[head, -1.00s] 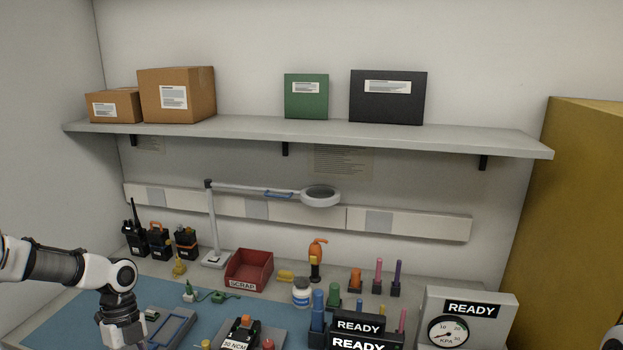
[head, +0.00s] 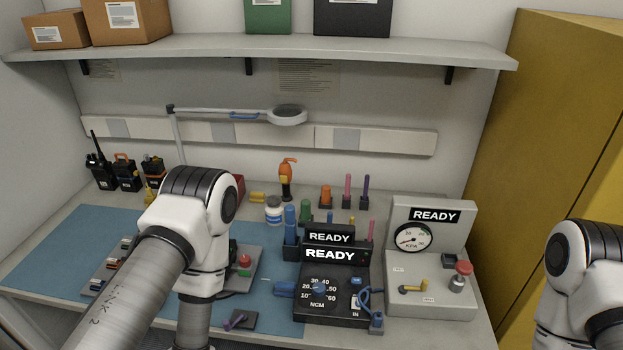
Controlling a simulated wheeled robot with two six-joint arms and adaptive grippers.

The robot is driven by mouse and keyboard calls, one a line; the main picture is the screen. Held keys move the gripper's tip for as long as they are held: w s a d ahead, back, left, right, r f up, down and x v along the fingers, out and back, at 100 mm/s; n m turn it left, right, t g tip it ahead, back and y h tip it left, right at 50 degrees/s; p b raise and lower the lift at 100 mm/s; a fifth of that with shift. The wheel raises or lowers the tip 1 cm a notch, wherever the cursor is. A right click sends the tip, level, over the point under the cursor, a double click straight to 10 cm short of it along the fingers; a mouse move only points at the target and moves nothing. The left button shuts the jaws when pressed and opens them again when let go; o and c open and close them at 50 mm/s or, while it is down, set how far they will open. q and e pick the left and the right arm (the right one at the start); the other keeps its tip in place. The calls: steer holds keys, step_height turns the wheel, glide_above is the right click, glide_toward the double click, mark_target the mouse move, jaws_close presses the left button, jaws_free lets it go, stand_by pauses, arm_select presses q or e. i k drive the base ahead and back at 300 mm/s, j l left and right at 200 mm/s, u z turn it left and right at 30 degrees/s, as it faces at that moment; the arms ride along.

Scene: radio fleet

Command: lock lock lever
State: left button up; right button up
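No part is plainly marked as the lock lever. A yellow-handled lever (head: 414,287) sits on the front of the grey pressure unit (head: 430,265) at the right, its handle pointing right. A small purple lever (head: 236,319) stands on a dark plate at the bench's front. A grey fixture with a red knob (head: 244,260) is partly hidden behind my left arm, so any lever there may be covered. My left arm reaches in over the bench, but its gripper is below the picture. My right arm shows at the right edge, its gripper out of view.
A black torque tester (head: 333,290) with a dial and READY sign stands mid-bench, a blue cable at its right. Radios (head: 127,173) stand back left. A white bottle (head: 274,210) and coloured tools stand behind. The blue mat (head: 50,250) is clear at left.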

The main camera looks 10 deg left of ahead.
mark_target(243, 317)
steer(key=u, duration=1)
